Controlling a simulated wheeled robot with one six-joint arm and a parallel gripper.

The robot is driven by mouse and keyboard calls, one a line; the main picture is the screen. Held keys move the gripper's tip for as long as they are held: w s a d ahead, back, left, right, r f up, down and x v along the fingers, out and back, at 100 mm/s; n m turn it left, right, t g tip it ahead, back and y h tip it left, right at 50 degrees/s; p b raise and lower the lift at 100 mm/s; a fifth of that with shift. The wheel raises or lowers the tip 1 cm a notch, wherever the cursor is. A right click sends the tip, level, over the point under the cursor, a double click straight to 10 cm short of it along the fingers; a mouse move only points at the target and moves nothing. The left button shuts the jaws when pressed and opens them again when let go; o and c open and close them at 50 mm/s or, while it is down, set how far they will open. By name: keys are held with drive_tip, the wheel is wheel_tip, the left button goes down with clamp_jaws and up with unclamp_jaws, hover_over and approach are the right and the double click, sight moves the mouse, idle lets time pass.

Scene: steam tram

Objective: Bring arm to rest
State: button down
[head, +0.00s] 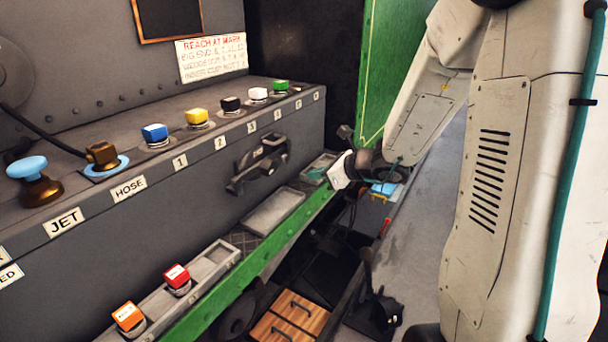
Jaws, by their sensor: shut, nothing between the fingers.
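My arm comes down from the upper right, bent at the elbow. Its wrist ends beside the green rail (270,255), near the far end of the console (215,150). My gripper (341,171) is at this end, small and partly hidden by its own wrist. It is shut and holds nothing. It is apart from the row of coloured buttons.
The console carries blue (155,133), yellow (197,117), black (230,104), white (258,94) and green (281,87) buttons. A light-blue knob (27,168) stands at left. Red (177,276) and orange (128,316) buttons sit on the lower ledge. A wooden drawer unit (290,320) lies below.

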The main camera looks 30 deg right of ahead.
drive_tip(key=s+a+r+n+g+y, duration=0.1)
drive_tip(key=s+a+r+n+g, duration=0.1)
drive_tip(key=s+a+n+g, duration=0.5)
drive_tip(key=s+a+r+n+g+y, duration=0.1)
drive_tip(key=s+a+n+g, duration=0.15)
drive_tip(key=s+n, duration=0.8)
drive_tip(key=s+r+n+h, duration=0.3)
drive_tip(key=s+n+h, duration=0.1)
drive_tip(key=s+n, duration=0.2)
drive_tip(key=s+d+r+n+h, duration=0.1)
drive_tip(key=s+r+n+h, duration=0.3)
drive_tip(key=s, duration=0.4)
drive_tip(key=shift+s+d+n, duration=0.2)
drive_tip(key=shift+d+n, duration=0.05)
drive_tip(key=shift+n, duration=0.6)
